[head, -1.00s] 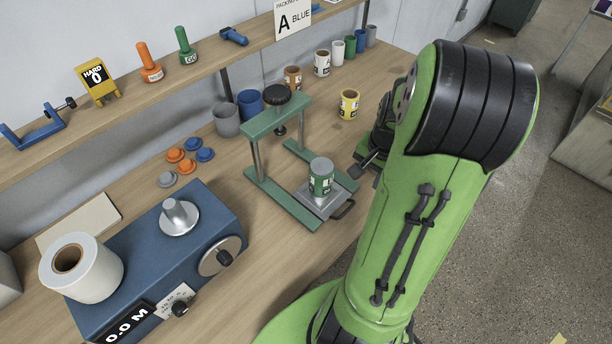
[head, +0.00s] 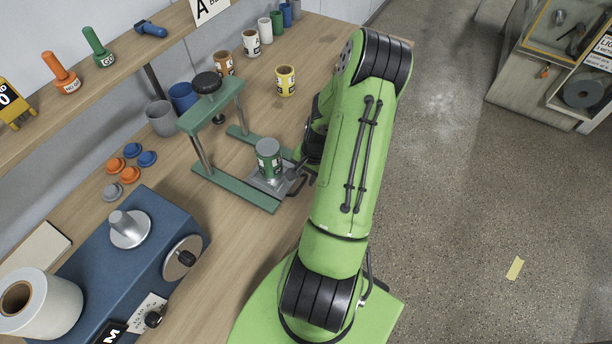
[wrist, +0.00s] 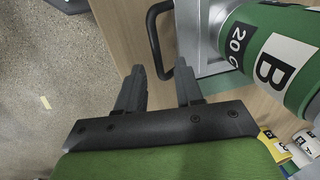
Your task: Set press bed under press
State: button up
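The press bed (head: 272,187) is a grey metal plate with a black loop handle (head: 298,186). A green can (head: 268,158) labelled B stands upright on it. The bed lies at the open front end of the green press (head: 212,106), between its two base rails, out in front of the screw. In the wrist view, the bed (wrist: 190,25) and its handle (wrist: 153,35) show beside the can (wrist: 270,55). My gripper (wrist: 160,72) is open, its fingertips on either side of the handle's near corner. In the head view my arm partly hides the gripper.
A blue machine (head: 130,250) with a paper roll (head: 40,300) stands at the left front. Small orange, blue and grey caps (head: 130,165) lie beside the press. A yellow can (head: 285,80) and several cups stand behind. The bench's right edge is near my arm.

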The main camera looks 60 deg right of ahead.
jog(key=shift+f, duration=0.35)
jog(key=shift+c, duration=0.3)
grip_shut()
jog(key=shift+r, duration=0.1)
dwell(0.9)
